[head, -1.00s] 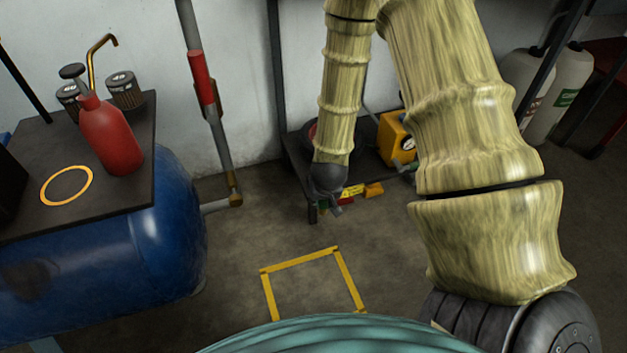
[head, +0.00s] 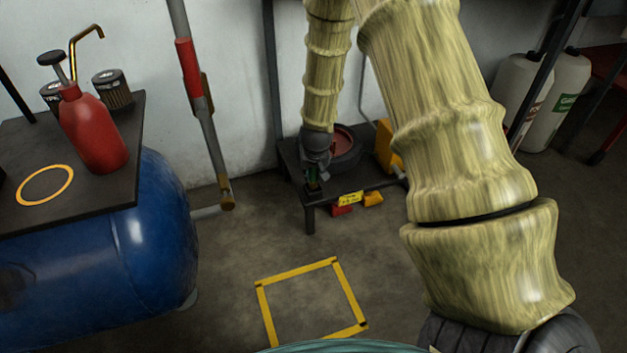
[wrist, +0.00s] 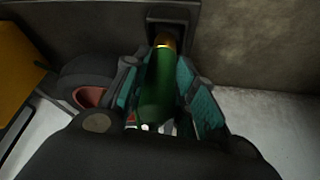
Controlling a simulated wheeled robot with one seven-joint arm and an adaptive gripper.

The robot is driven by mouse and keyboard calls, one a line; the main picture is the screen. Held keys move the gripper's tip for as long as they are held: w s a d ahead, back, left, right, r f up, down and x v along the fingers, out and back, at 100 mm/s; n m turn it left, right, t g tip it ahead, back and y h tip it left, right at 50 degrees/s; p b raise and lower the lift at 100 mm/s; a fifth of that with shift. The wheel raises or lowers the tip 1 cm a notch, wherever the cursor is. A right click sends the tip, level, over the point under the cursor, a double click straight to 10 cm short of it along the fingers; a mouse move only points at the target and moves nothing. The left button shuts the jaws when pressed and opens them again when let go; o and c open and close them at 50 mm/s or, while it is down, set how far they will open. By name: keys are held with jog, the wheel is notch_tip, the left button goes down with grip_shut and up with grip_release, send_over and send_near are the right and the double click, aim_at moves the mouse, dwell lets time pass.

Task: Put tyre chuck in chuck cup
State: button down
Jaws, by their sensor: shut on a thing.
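The tyre chuck (wrist: 160,88) is a green cylinder with a brass end. In the wrist view it lies between the two teal-padded fingers of my gripper (wrist: 174,85), which is shut on it. Its brass end points at the dark square opening of what looks like the chuck cup (wrist: 189,14) and overlaps its mouth in the picture. I cannot tell how far inside it is. In the head view my gripper (head: 312,175) is over the left front corner of the low dark stand, and a bit of green shows below it. The cup is hard to make out there.
The low dark stand (head: 330,194) carries a tyre with a red hub (head: 345,145) and a yellow box (head: 384,147) close to my gripper. A blue tank (head: 165,235) stands left. The floor between is open.

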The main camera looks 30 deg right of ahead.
aim_at(313, 178)
jog(key=shift+w+f+b, duration=0.1)
jog(key=shift+f+b, duration=1.2)
jog(key=shift+f, duration=0.5)
jog(key=shift+f, duration=0.1)
jog(key=c, duration=1.2)
grip_release()
jog(key=shift+o, duration=0.2)
